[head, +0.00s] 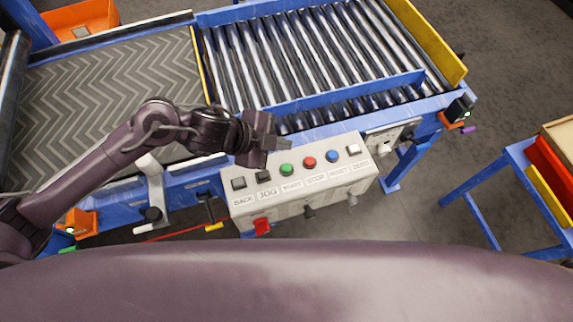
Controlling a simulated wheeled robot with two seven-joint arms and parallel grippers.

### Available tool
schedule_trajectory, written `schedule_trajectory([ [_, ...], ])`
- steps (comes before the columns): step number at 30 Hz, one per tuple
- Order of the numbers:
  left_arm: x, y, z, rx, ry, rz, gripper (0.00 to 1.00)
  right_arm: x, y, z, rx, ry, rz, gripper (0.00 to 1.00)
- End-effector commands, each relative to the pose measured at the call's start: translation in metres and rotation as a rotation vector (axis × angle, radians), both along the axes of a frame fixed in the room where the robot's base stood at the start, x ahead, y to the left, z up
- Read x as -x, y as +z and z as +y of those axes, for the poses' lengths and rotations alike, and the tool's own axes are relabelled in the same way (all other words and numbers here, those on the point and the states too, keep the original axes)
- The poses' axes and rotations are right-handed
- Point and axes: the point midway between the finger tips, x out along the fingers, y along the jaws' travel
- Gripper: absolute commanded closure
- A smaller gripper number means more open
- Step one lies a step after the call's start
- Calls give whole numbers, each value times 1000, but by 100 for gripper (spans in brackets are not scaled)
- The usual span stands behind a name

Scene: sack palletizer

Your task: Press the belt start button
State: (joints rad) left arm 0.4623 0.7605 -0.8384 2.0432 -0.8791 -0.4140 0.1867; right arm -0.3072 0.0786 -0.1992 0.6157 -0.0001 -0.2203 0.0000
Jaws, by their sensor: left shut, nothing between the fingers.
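The control box (303,187) is a pale panel on the near side of the blue conveyor frame, with a row of buttons along its top. The green button (286,170) has the label START below it. My left gripper (262,153) is shut and empty, just up and left of the green button, over the back edge of the box near the JOG button (263,176). I cannot tell how high it is above the panel. The green button is in full view. My right gripper is not in view.
Red STOP (309,162) and blue RESET (331,157) buttons sit right of the green one. A chevron belt (110,85) and a roller bed (300,60) lie behind the box. A blue stand (500,180) with bins is at the right, with open floor between.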

Motion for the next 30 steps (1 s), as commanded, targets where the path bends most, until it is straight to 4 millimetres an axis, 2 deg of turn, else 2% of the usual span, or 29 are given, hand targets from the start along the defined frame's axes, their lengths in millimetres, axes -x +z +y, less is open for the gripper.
schedule_trajectory([
  [8,0,-26,0,0,1,-1,100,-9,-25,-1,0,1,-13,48],
  [17,0,-69,0,1,1,-1,100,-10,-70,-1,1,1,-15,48],
  [23,0,-85,0,2,1,-1,100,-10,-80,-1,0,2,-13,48],
  [30,0,-86,0,1,2,-1,100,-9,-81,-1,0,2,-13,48],
])
